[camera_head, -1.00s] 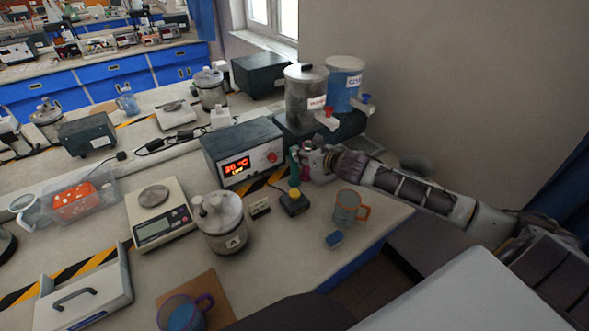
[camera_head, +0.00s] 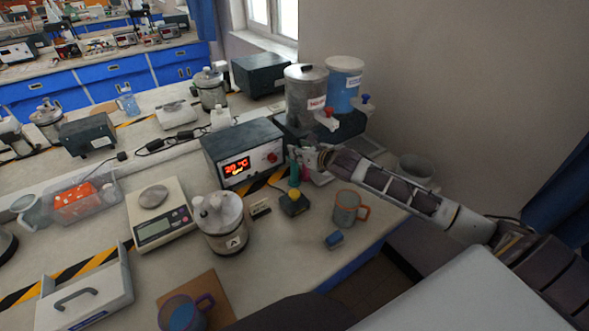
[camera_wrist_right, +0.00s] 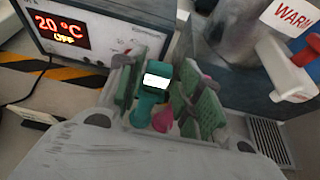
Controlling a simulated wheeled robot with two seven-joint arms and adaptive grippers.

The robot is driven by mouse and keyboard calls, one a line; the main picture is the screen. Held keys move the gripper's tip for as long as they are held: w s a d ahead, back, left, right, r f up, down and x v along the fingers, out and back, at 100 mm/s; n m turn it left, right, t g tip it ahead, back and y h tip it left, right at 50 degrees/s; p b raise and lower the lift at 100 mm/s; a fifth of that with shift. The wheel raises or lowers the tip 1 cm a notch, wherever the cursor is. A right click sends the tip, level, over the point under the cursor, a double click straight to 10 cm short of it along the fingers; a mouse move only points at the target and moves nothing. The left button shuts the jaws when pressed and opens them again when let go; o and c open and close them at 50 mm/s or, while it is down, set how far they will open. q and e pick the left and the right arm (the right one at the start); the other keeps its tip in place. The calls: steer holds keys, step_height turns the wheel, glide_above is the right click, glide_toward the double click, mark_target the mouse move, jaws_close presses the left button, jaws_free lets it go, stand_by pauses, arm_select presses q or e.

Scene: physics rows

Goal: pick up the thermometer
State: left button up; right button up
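A teal handheld device with a lit white display, which looks like the thermometer (camera_wrist_right: 151,97), stands between my right gripper's fingers in the right wrist view. In the head view the thermometer (camera_head: 294,174) shows as a small teal upright shape in front of the heater box, partly hidden by the gripper. My right gripper (camera_head: 303,157) is over it, reaching in from the right. In the wrist view its green-padded fingers (camera_wrist_right: 166,100) are spread to either side, with a gap at the right pad. A pink part sits beside the thermometer's lower end. My left gripper is not in view.
A heater box (camera_head: 243,152) reading 20 °C stands left of the gripper. Metal and blue tap containers (camera_head: 306,95) stand behind.

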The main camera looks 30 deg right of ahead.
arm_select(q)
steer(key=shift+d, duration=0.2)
arm_select(e)
steer(key=shift+x, duration=1.2)
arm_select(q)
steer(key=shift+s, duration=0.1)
arm_select(e)
steer(key=c, duration=0.6)
steer(key=shift+r, duration=0.25)
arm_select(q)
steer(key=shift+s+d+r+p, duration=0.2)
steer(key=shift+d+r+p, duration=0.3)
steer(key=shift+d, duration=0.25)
arm_select(e)
steer(key=shift+r, duration=8.8)
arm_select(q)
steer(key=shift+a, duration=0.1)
